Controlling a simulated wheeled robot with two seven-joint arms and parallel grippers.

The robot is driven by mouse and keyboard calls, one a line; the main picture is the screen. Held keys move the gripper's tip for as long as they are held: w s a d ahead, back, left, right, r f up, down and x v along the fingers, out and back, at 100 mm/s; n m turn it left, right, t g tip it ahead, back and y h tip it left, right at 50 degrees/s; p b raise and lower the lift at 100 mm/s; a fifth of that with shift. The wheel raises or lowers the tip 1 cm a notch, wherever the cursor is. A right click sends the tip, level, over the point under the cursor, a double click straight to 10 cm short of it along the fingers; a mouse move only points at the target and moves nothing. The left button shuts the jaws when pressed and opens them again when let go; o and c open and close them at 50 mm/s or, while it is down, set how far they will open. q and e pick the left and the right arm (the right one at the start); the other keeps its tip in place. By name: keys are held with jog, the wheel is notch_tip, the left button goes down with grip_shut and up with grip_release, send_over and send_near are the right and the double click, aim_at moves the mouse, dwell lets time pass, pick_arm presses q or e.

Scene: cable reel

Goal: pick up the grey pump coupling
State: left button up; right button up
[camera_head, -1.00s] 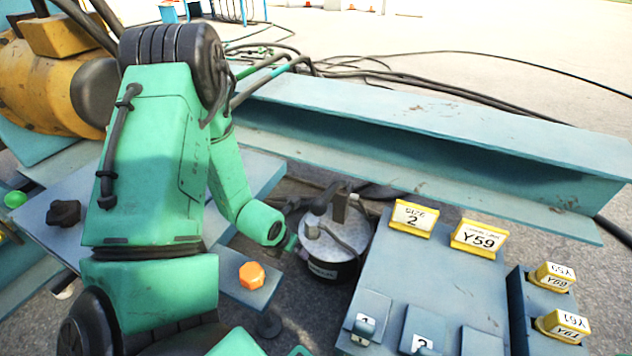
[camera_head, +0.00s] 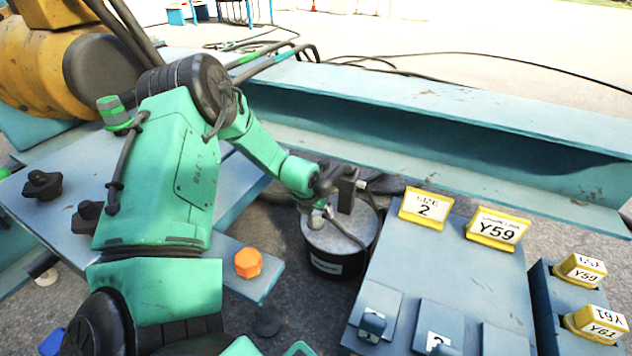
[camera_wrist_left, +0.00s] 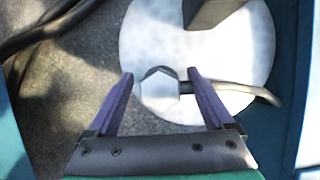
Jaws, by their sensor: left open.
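The grey pump coupling (camera_wrist_left: 160,92) is a light hexagonal fitting with a short hose, over the pale round top of the pump (camera_wrist_left: 245,45). In the left wrist view it lies between the two purple fingers of my open left gripper (camera_wrist_left: 161,74), with a gap at each side. In the head view my left gripper (camera_head: 321,193) is over the left side of the black drum-shaped pump (camera_head: 330,263) and partly hides the coupling. I cannot tell the height of the fingers against the coupling. My right gripper is not in view.
A blue bench with black knobs and an orange hexagonal piece (camera_head: 248,263) is at left.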

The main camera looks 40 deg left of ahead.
pick_arm(q)
jog(key=shift+r, duration=0.1)
grip_shut()
jog(key=shift+r, duration=0.1)
